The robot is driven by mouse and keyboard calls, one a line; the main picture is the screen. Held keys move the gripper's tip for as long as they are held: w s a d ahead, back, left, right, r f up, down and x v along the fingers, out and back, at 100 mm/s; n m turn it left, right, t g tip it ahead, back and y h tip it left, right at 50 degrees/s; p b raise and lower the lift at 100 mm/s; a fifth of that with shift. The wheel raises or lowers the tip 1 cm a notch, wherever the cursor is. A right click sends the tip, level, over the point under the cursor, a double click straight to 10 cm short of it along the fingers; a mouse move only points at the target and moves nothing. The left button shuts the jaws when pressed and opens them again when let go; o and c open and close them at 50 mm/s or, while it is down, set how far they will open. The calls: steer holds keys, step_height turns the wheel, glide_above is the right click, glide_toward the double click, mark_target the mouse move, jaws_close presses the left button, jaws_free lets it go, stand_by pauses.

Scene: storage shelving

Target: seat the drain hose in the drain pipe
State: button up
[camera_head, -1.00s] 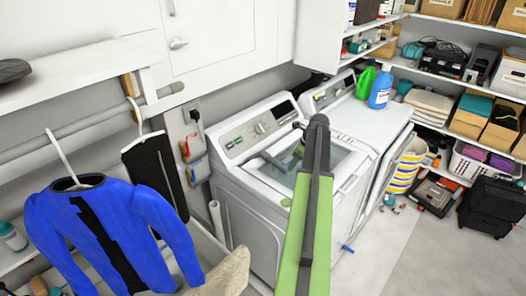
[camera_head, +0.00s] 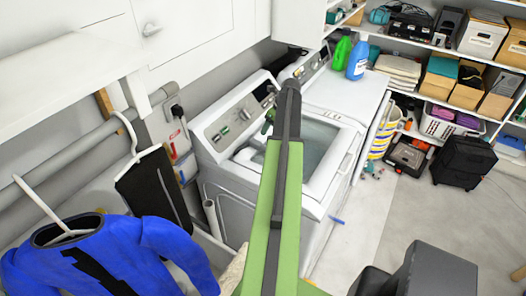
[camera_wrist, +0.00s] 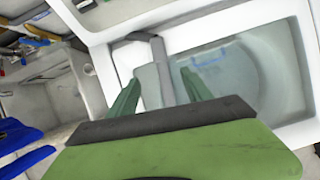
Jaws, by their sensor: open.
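The drain hose (camera_wrist: 159,72) is a grey tube with a bent top end in the wrist view, lying over the washer's lid area. My gripper (camera_wrist: 161,77) is open, with its two green fingers on either side of the hose; I cannot tell whether they touch it. In the head view, one green finger of my gripper (camera_head: 268,122) shows above the washer (camera_head: 232,185), and my arm hides the rest. A white upright tube, which looks like the drain pipe (camera_head: 212,218), stands at the washer's left side.
A blue shirt (camera_head: 120,255) and a black garment (camera_head: 155,190) hang at the left. The second machine (camera_head: 345,95) bears a green bottle (camera_head: 342,51) and a blue bottle (camera_head: 358,62). Open floor (camera_head: 395,205) lies at the right.

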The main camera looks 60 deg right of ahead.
steer(key=b, duration=0.8)
glide_toward(261, 144)
steer(key=x, duration=0.5)
steer(key=shift+w+f, duration=0.15)
steer(key=shift+w, duration=0.1)
steer(key=b+x, duration=0.5)
steer(key=shift+s+f, duration=0.2)
steer(key=shift+r, duration=0.2)
steer(key=shift+c, duration=0.5)
jaws_close()
